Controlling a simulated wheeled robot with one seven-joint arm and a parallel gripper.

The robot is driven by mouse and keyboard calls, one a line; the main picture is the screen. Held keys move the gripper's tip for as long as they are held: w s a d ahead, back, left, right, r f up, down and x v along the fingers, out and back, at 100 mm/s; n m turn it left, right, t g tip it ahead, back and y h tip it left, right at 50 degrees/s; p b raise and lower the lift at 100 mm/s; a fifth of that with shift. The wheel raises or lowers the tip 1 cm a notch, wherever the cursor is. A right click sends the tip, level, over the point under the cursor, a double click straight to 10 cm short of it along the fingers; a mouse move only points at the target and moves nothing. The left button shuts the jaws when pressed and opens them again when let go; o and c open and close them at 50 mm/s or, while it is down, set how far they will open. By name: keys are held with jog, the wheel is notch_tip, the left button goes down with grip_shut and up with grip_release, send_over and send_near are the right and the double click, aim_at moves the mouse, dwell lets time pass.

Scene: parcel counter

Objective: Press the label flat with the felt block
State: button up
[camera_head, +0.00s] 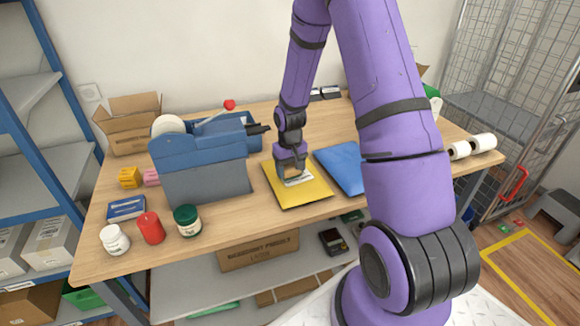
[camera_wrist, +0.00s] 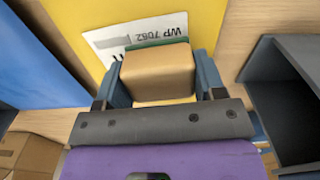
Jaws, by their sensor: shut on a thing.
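My gripper (camera_head: 290,168) is over a yellow padded envelope (camera_head: 310,192) on the wooden counter. In the wrist view my gripper (camera_wrist: 162,88) is shut on the felt block (camera_wrist: 158,68), a tan block with a green layer along its far edge. The white label (camera_wrist: 112,36), printed "WP 7062", lies on the yellow envelope (camera_wrist: 60,12) under and beyond the block. The label also shows in the head view (camera_head: 299,180). The block hides part of the label, and I cannot tell whether it touches it.
A blue-grey dispenser (camera_head: 200,165) stands just left of the envelope, and a blue envelope (camera_head: 345,165) lies to its right. Jars (camera_head: 187,220) and boxes sit at the counter's left. White rolls (camera_head: 472,146) lie at the right end.

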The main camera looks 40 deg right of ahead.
jog(key=shift+f, duration=0.55)
jog(key=shift+r, duration=0.15)
dwell(0.5)
jog(key=shift+r, duration=2.9)
